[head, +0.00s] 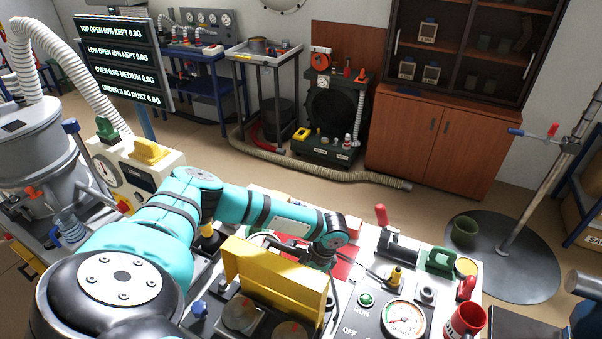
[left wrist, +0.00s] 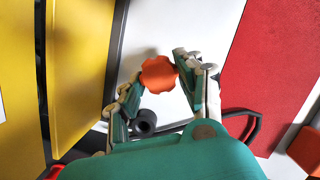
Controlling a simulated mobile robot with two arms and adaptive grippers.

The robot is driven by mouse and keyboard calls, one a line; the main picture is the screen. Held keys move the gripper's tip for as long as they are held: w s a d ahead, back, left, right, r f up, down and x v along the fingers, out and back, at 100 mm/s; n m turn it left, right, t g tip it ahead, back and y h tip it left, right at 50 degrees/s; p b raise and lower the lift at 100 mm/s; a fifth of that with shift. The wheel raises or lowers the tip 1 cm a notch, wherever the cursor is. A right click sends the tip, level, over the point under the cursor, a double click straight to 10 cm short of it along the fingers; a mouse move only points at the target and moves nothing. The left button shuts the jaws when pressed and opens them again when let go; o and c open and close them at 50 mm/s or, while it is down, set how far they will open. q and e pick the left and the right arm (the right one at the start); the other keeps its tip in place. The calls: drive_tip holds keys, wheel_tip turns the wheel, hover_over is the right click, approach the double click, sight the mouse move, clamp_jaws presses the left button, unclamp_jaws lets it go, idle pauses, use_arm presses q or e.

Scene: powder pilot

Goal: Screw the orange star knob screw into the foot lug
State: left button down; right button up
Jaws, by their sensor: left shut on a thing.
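In the left wrist view the orange star knob screw (left wrist: 158,73) sits between the fingertips of my left gripper (left wrist: 160,78), which is shut on it. Its shank is hidden behind the knob. A white surface (left wrist: 215,25) lies beyond it. A short black round part (left wrist: 145,122) shows just below the knob; I cannot tell whether it belongs to the foot lug, which I cannot make out. In the head view my left arm reaches over the bench, and its gripper is mostly hidden behind the yellow panel. My right gripper is in neither view.
The upright yellow panel (head: 275,283) stands close by my left wrist; yellow surfaces (left wrist: 80,70) fill the left of the wrist view. A red mat (left wrist: 270,75) lies to the right. A gauge (head: 404,318), a green block (head: 440,260) and a red mug (head: 466,322) crowd the bench's right side.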

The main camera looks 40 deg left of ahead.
use_arm(q)
drive_tip(key=shift+r+p, duration=0.65)
drive_tip(key=shift+r, duration=2.85)
drive_tip(key=shift+w, duration=0.1)
